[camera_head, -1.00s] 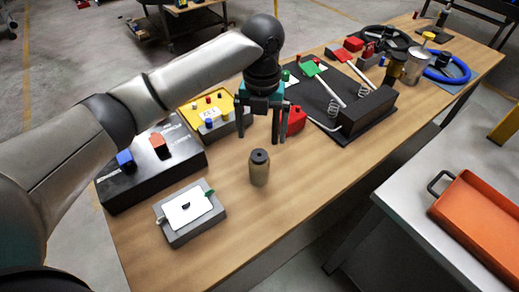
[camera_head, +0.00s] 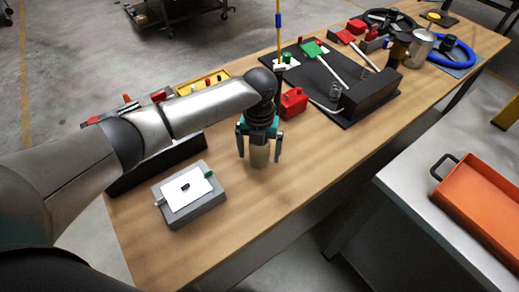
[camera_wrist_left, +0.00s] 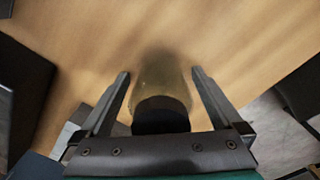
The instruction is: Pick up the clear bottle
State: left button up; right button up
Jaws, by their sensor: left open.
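The clear bottle (camera_head: 259,158), tan-looking with a dark cap, stands upright on the wooden table (camera_head: 310,172). In the wrist view the bottle (camera_wrist_left: 160,88) sits between the two fingers, its dark cap toward the palm. My left gripper (camera_head: 260,157) points down over the bottle with one finger on each side. The fingers are open, with a gap visible on both sides in the wrist view (camera_wrist_left: 161,74). The bottle's top is hidden behind the gripper in the head view. My right gripper is not in view.
A grey box with a white top (camera_head: 188,196) stands left of the bottle. A red box (camera_head: 293,102) and a black board (camera_head: 318,90) lie behind. An orange tray (camera_head: 478,205) sits on a separate grey table at right. Wood in front of the bottle is clear.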

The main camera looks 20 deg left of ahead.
pick_arm(q)
jog(key=shift+f, duration=0.55)
jog(key=shift+r, duration=0.1)
jog(key=c, duration=1.4)
